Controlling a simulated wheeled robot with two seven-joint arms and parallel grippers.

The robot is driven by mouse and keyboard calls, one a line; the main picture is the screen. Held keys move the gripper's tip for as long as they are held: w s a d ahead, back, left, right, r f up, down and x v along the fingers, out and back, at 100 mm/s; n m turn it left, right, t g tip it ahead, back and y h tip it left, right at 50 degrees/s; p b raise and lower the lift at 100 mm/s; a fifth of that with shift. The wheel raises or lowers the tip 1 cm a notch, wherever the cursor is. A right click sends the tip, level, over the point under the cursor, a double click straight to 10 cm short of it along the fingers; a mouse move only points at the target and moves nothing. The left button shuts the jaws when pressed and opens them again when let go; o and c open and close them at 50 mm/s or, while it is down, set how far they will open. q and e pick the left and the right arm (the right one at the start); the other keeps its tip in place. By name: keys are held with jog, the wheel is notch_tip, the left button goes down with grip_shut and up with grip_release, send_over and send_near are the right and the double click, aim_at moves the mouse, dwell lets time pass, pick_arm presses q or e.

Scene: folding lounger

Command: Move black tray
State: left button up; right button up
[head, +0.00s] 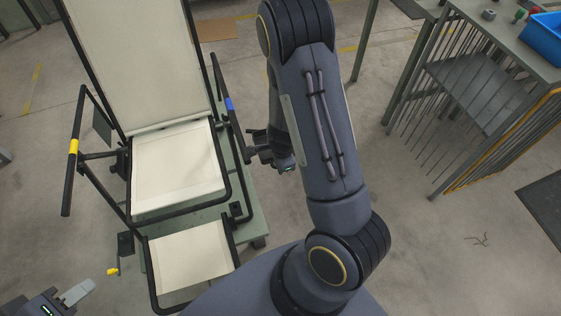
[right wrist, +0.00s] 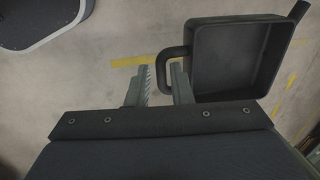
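The black tray (right wrist: 232,55) is a shallow square box with a tube handle (right wrist: 161,68) on its left side in the right wrist view. My right gripper (right wrist: 161,70) has its two fingers apart, with the handle tube between them; a small gap shows and I see no firm closing. In the head view my right gripper (head: 268,152) is beside the right side of the lounger, and my arm covers much there, so the tray is not clearly seen. My left gripper (head: 78,293) is at the bottom left, apart from the lounger, its opening unclear.
The folding lounger (head: 175,170) has cream panels and a black tube frame and stands on a green base (head: 258,222). A rack table (head: 490,45) with a blue bin (head: 546,36) is at the right. Open floor lies between.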

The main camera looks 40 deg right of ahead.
jog(key=shift+d, duration=0.1)
notch_tip(320, 180, up, 8)
jog(key=s+p, duration=0.1)
jog(key=p, duration=0.1)
jog(key=shift+s+a+f+p, duration=0.15)
jog(key=shift+a+p, duration=0.1)
jog(key=shift+p, duration=0.1)
dwell(0.3)
